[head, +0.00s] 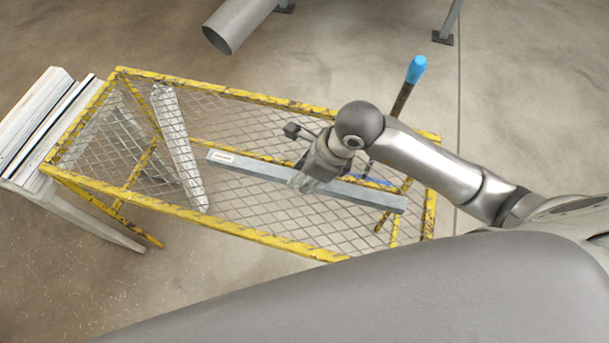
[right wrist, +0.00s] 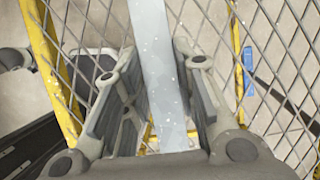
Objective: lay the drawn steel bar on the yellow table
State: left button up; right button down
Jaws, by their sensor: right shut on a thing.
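The drawn steel bar (head: 245,166) is a long grey square bar with a white label near its left end. It lies lengthwise over the mesh top of the yellow table (head: 230,92). My right gripper (head: 305,181) is shut on the bar near its middle, reaching in from the right. In the right wrist view the bar (right wrist: 158,60) runs between the two fingers (right wrist: 160,105), with the mesh behind it. I cannot tell whether the bar touches the mesh or is just above it. My left gripper is not in view.
A pale metal profile (head: 180,145) crosses the table's left part. Long pale profiles (head: 35,125) lie on a stand at the left. A blue-topped pole (head: 416,70) stands at the table's far right side. A large grey pipe (head: 235,25) is beyond the table.

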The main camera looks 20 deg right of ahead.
jog(key=shift+r, duration=0.1)
jog(key=c, duration=1.6)
grip_release()
jog(key=o, duration=0.4)
jog(key=shift+o, duration=0.2)
jog(key=v, duration=1.2)
